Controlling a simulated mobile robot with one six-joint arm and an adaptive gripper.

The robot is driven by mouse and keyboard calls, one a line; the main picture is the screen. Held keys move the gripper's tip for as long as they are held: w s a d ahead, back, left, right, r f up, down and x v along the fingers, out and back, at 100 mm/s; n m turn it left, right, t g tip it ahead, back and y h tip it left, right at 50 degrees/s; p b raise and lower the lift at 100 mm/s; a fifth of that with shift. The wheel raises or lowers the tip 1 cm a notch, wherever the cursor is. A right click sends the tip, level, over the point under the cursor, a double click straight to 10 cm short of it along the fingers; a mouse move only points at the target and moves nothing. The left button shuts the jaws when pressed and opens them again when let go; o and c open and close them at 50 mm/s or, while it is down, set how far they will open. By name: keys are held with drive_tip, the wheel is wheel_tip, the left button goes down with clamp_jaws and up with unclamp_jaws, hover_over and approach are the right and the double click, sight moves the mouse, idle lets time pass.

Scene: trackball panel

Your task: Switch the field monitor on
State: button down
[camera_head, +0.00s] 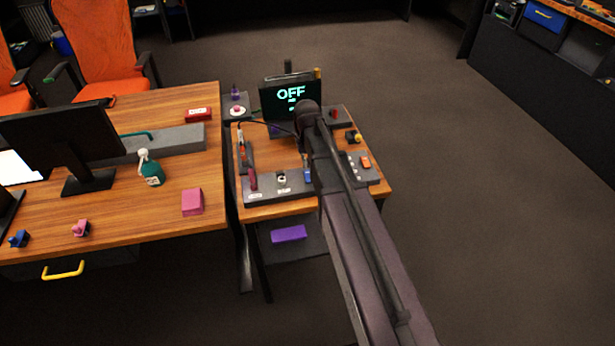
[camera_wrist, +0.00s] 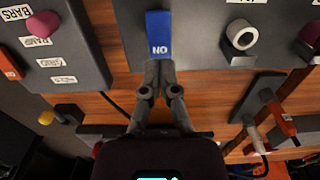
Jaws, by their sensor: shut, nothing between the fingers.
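The field monitor (camera_head: 275,92) is a dark screen at the back of the small wooden table, showing "OFF" in cyan letters. Only a sliver of its glowing text (camera_wrist: 155,178) shows at the bottom of the wrist view. A blue switch (camera_wrist: 158,28), its marking reading "NO" from this side, sits on a grey panel; it also shows in the head view (camera_head: 308,175). My gripper (camera_wrist: 160,68) is shut and empty, its fingertips at the marked end of the blue switch. I cannot tell whether they touch it. In the head view my arm hides much of the gripper.
A white-topped knob (camera_wrist: 242,34) and a maroon control (camera_wrist: 310,32) are on one side of the switch. A labelled panel with a pink knob (camera_wrist: 42,24) is on the other. Cable-ended tools (camera_wrist: 275,112) lie nearby. A larger desk (camera_head: 130,225) stands left.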

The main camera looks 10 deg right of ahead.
sight(307, 173)
drive_tip(key=shift+f+b, duration=1.45)
idle(1.6)
drive_tip(key=shift+r, duration=0.1)
drive_tip(key=shift+r+p, duration=3.45)
drive_tip(key=shift+p, duration=0.1)
drive_tip(key=s+r+p, duration=0.4)
drive_tip(key=s, duration=1.2)
drive_tip(key=c, duration=1.4)
unclamp_jaws()
drive_tip(key=shift+a, duration=0.1)
